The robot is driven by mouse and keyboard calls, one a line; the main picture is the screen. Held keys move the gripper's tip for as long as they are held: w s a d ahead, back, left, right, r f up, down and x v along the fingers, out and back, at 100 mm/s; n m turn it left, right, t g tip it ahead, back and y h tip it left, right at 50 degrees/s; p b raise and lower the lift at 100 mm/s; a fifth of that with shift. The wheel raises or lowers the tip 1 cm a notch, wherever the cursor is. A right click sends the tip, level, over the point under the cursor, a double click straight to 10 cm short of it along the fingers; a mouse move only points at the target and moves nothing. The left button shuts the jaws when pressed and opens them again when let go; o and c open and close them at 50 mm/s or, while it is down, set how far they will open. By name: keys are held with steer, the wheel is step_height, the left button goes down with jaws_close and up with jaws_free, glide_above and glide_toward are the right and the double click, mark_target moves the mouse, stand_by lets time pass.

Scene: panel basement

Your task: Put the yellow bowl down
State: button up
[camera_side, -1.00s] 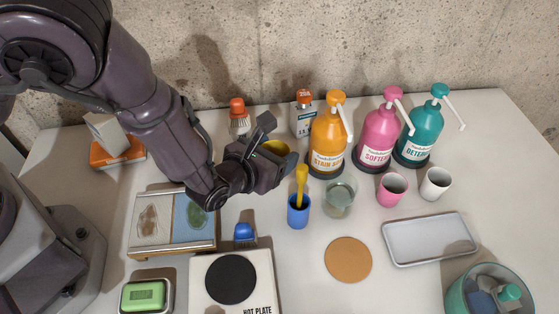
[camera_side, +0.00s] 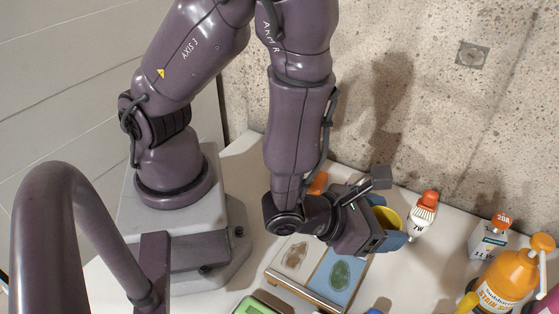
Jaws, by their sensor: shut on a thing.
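The yellow bowl (camera_side: 390,217) is held out at the right end of my gripper (camera_side: 378,214), partly hidden by the dark jaws. Its yellow inside shows, with blue-grey surfaces around it that I cannot assign clearly to bowl or jaw. My gripper is shut on it. Both appear above the bench (camera_side: 396,292), behind and to the right of the two-part tray (camera_side: 314,277). The bowl's underside and its height above the bench cannot be told.
An orange-capped white bottle (camera_side: 424,216) stands just right of the bowl. Farther right are an orange-capped carton (camera_side: 489,240) and an orange pump bottle (camera_side: 507,282). A green block (camera_side: 260,305) is at the lower edge. The concrete wall (camera_side: 440,110) rises behind.

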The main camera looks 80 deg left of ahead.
steer(key=w+a+r+n+y, duration=0.2)
steer(key=w+a+r, duration=0.35)
steer(key=r, duration=0.25)
steer(key=w+a+r+n+y, duration=0.1)
steer(key=w+a+r, duration=0.4)
steer(key=a+r, duration=0.25)
steer(key=n+g+y, duration=1.1)
steer(key=n+g, duration=0.2)
steer(key=n, duration=0.2)
glide_above(256, 154)
step_height(256, 154, down, 20)
steer(key=shift+f, duration=3.85)
